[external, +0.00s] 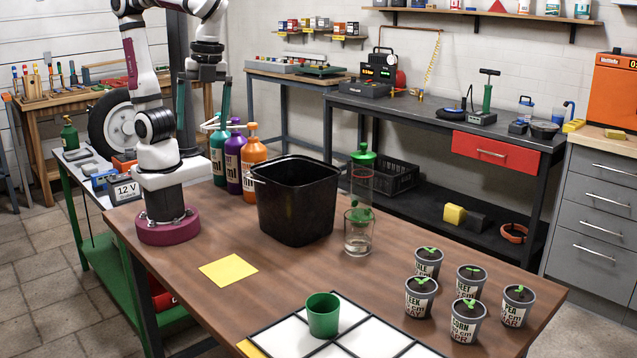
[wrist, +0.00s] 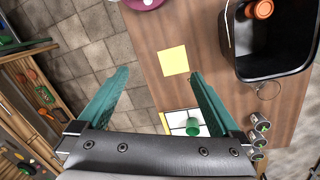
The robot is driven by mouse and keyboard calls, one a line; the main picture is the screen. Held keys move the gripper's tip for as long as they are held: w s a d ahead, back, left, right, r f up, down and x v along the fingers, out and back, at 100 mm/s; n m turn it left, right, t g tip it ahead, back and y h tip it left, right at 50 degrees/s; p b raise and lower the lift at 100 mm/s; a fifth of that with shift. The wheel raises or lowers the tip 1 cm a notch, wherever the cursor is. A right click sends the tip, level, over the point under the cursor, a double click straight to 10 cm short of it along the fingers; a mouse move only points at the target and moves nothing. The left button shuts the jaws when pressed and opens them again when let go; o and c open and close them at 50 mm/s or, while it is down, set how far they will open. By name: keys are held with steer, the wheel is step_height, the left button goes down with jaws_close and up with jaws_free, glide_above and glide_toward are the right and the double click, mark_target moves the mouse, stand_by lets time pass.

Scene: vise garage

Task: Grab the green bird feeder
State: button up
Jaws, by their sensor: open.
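The green bird feeder (external: 363,157) has a green cap, a clear tube body and a green lower part. It stands upright on the table right of the black bin in the external view. Its lower end overlaps a clear glass jar (external: 358,243); I cannot tell whether it is in or behind it. I cannot make out the feeder in the wrist view. My gripper (external: 203,115) is open and empty, with green fingers pointing down, high at the left behind the bin and apart from the feeder. Its spread fingers also show in the wrist view (wrist: 158,76).
A black bin (external: 297,208) stands between my gripper and the feeder. Purple, teal and orange bottles (external: 253,158) stand behind it. A green cup (external: 323,315), a white tile grid (external: 377,325), a yellow square (external: 228,270) and several seedling pots (external: 467,318) occupy the front.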

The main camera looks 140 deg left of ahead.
steer(key=w+a+r+n+t+h, duration=0.1)
steer(key=w+a+t+h, duration=0.15)
steer(key=w+a, duration=0.55)
steer(key=w+a+r+t+h, duration=0.25)
steer(key=w+a, duration=0.35)
steer(key=a, duration=0.4)
steer(key=s+a+f+t+h, duration=0.1)
steer(key=s+a+f+t, duration=0.15)
steer(key=a, duration=1.05)
steer(key=s+a+f+m+t+y, duration=0.1)
steer(key=s+a+f+t, duration=0.15)
steer(key=s+a, duration=0.35)
steer(key=s+a+f+m+t, duration=0.1)
steer(key=s+a+f+t, duration=0.15)
steer(key=s+a, duration=0.35)
glide_toward(366, 189)
steer(key=shift+t, duration=0.25)
steer(key=x, duration=1)
steer(key=shift+s+f, duration=0.15)
steer(key=shift+f, duration=0.15)
jaws_close()
